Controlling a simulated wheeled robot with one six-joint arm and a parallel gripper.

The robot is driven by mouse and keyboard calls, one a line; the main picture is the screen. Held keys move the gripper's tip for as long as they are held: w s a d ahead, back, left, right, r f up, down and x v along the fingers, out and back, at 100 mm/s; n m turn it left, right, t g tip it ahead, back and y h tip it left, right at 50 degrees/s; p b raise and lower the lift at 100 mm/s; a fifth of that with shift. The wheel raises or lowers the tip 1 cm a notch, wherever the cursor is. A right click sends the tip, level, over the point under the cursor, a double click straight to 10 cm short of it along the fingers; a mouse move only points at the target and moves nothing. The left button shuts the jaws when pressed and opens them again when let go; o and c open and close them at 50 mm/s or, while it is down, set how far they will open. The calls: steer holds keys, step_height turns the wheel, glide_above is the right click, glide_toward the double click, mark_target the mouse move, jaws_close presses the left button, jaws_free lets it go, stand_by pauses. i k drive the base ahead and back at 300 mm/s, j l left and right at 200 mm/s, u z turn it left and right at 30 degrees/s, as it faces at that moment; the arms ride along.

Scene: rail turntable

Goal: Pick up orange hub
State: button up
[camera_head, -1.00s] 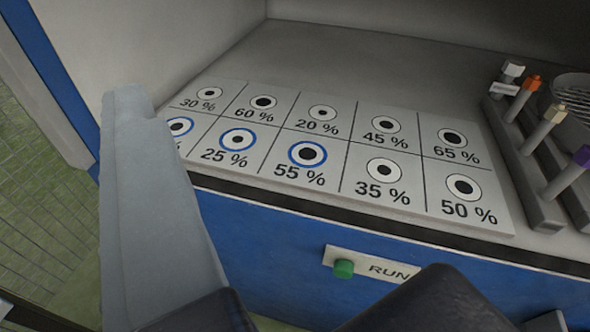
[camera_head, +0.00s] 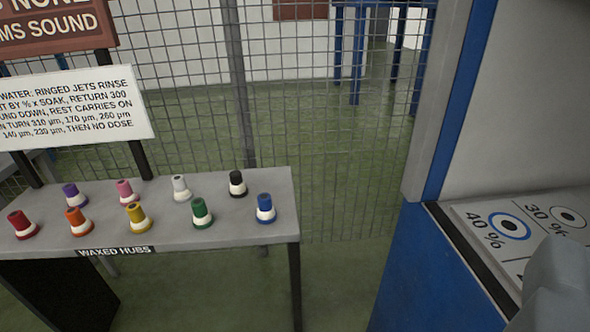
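A grey part of my gripper (camera_head: 560,295) shows at the lower right edge, far from the orange hub and in front of the percent panel. The rest of the gripper is out of frame, so its opening cannot be seen.
Purple (camera_head: 73,194), pink (camera_head: 126,190), white (camera_head: 181,187), black (camera_head: 237,182), green (camera_head: 201,211) and blue (camera_head: 265,207) hubs share the grey table (camera_head: 240,222). Signs (camera_head: 75,105) stand behind it. A blue cabinet (camera_head: 425,275) is at right. Green floor lies between.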

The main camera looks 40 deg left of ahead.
mark_target(80, 226)
steer(key=u, duration=2.3)
